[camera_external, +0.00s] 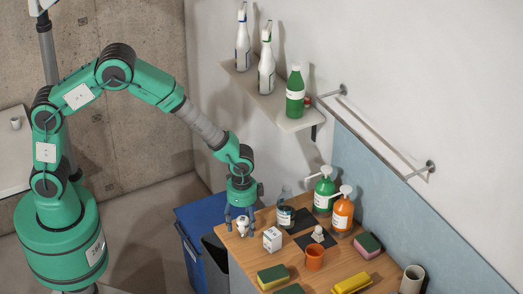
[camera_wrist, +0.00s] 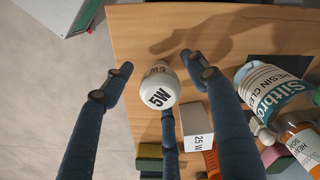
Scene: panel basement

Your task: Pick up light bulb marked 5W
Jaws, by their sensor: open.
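The light bulb marked 5W (camera_wrist: 158,92) is white and rounded, with its printed 5W facing the wrist camera. It stands near the left edge of the wooden table; in the external view it is the small white bulb (camera_external: 242,227) under my gripper. My gripper (camera_external: 239,212) points down over it. In the wrist view my gripper's dark blue fingers (camera_wrist: 157,82) are open, one left, one right and one below the bulb. Gaps show at the left and right fingers; whether the lower finger touches it I cannot tell. The bulb's underside is hidden.
A white box marked 25 W (camera_wrist: 196,126) stands close to the bulb. A labelled bottle (camera_wrist: 268,92) is farther right. The external view shows another white bulb (camera_external: 318,234), an orange cup (camera_external: 314,258), pump bottles (camera_external: 342,212) and sponges (camera_external: 272,277). Bins (camera_external: 197,222) stand left of the table.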

